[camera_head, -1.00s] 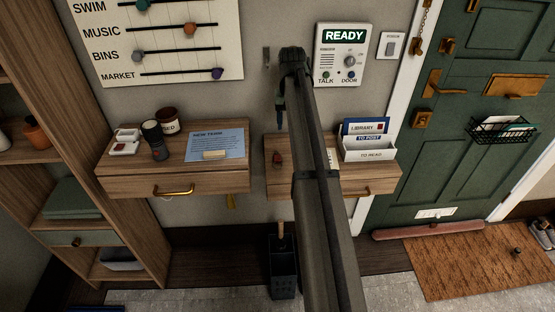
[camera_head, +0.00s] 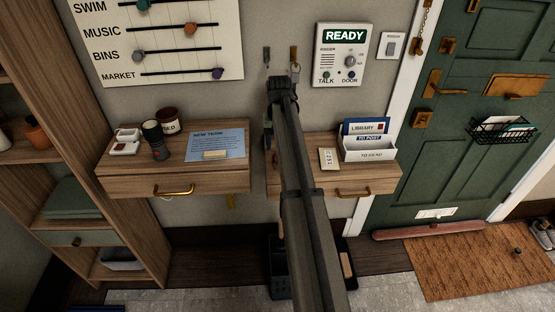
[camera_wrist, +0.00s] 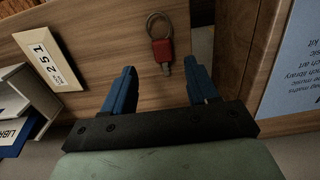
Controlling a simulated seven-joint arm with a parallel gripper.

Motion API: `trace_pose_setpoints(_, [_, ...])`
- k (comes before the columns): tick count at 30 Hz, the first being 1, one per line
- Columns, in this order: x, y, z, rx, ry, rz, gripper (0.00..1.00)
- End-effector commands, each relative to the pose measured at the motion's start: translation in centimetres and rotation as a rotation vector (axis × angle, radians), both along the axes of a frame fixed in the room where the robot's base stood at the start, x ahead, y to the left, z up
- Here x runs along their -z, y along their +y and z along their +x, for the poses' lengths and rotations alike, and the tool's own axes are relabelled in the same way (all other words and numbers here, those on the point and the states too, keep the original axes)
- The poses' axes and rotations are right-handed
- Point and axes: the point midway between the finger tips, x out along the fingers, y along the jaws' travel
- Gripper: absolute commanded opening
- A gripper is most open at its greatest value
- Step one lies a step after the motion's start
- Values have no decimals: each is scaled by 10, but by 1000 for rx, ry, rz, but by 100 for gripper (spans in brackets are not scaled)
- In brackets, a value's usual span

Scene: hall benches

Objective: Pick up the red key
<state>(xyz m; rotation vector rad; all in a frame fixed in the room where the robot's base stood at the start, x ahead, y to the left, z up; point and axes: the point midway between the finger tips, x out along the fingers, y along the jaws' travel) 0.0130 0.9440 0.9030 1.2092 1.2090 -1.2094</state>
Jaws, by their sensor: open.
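The red key (camera_wrist: 162,49) lies on the wooden top of the right drawer shelf (camera_wrist: 105,50). In the wrist view it has a red head, a metal ring on its far side and a short metal end pointing toward me. My gripper (camera_wrist: 162,80) is open, its two blue fingers apart and empty. The key is just beyond the fingertips, roughly in line with the gap between them. In the head view my arm covers most of the gripper and nearly all of the key.
A white number tag (camera_head: 329,159) and a letter holder (camera_head: 369,150) stand right of my arm on the same shelf. The left drawer shelf (camera_head: 130,183) holds a blue paper (camera_head: 217,141). Keys hang from a wall hook (camera_head: 294,66) above my arm.

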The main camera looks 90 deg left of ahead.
Motion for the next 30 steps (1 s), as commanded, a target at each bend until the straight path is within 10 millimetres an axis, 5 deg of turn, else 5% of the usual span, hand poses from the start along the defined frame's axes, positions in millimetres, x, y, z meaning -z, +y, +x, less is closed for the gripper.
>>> trace_pose_setpoints(13, [46,-3,-4,0,0,-1,58])
trace_pose_setpoints(21, [50,-3,-4,0,0,1,58])
trace_pose_setpoints(30, [50,-3,-4,0,0,0,31])
